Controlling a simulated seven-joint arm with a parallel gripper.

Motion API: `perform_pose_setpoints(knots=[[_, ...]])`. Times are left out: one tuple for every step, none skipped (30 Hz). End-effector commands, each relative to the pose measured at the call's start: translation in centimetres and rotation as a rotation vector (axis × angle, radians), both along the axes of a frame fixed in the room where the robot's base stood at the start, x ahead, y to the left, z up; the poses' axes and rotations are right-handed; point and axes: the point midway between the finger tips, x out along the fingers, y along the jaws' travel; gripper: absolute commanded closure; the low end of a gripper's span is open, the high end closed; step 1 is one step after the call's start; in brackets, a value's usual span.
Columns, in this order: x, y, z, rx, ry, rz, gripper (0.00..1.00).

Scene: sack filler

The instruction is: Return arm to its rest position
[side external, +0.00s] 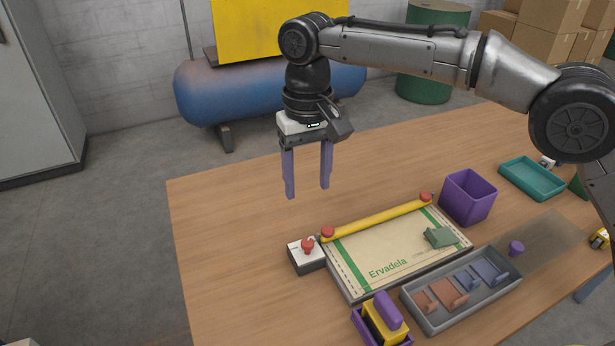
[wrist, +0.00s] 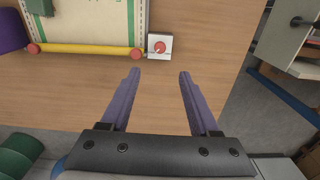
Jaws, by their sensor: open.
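My gripper (side external: 308,190) hangs pointing down above the back left part of the wooden table (side external: 230,210). Its two purple fingers are apart with nothing between them.
A green piece (side external: 439,237) lies on the sack. A purple bin (side external: 468,197), a teal tray (side external: 532,178), a grey tray (side external: 425,323) of small parts and a yellow-and-purple item (side external: 383,318) stand around it. The table's left side is clear. A blue tank (side external: 265,93) stands behind.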

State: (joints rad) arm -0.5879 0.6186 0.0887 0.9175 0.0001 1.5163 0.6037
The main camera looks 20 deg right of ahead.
Motion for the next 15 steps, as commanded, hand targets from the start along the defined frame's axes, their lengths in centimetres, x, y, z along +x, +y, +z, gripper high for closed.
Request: perform_pose_setpoints(knots=[[0.0, 0.0, 0.0, 0.000, 0.000, 0.000, 0.38], [0.0, 0.0, 0.0, 0.000, 0.000, 0.000, 0.38], [0.0, 0.0, 0.0, 0.000, 0.000, 0.000, 0.38], [0.0, 0.0, 0.0, 0.000, 0.000, 0.000, 0.38], [0.0, 0.0, 0.0, 0.000, 0.000, 0.000, 0.38], [0.0, 0.0, 0.0, 0.000, 0.000, 0.000, 0.38], [0.0, 0.0, 0.0, 0.000, 0.000, 0.000, 0.38], [0.0, 0.0, 0.0, 0.000, 0.000, 0.000, 0.38], [0.0, -0.1, 0.0, 0.000, 0.000, -0.001, 0.38], [0.2, -0.2, 0.0, 0.000, 0.000, -0.005, 0.38], [0.3, -0.5, 0.1, 0.002, -0.003, -0.011, 0.38], [0.6, -1.0, 0.8, 0.009, -0.013, -0.021, 0.38], [0.7, -1.5, 1.5, 0.017, -0.025, -0.030, 0.38], [0.9, -2.0, 2.5, 0.026, -0.041, -0.041, 0.38], [1.1, -3.0, 4.1, 0.040, -0.065, -0.058, 0.38]])
